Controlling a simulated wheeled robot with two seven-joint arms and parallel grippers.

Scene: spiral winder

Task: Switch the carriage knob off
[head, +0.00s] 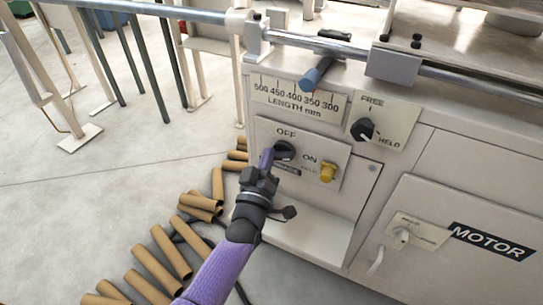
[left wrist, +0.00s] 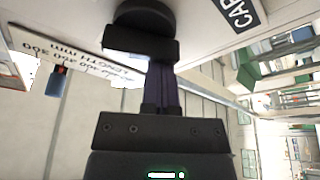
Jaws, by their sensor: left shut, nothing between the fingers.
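The carriage knob (head: 285,151) is a black rotary knob on a pale panel of the machine, with OFF above it and ON to its right. Its nameplate is partly covered by my gripper in the head view. My left gripper (head: 267,158) is shut and empty, with its purple fingers at the left side of the knob. In the left wrist view the black knob (left wrist: 143,35) stands right at the tips of the fingers (left wrist: 161,70), beside a plate reading CAR. I cannot tell whether they touch. The knob's exact pointing is hard to read. My right gripper is not in view.
A black FREE/HELD knob (head: 364,130) is above right, and a blue-ended rod (head: 315,75) sticks out above. Cardboard tubes (head: 155,268) lie on the floor at lower left.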

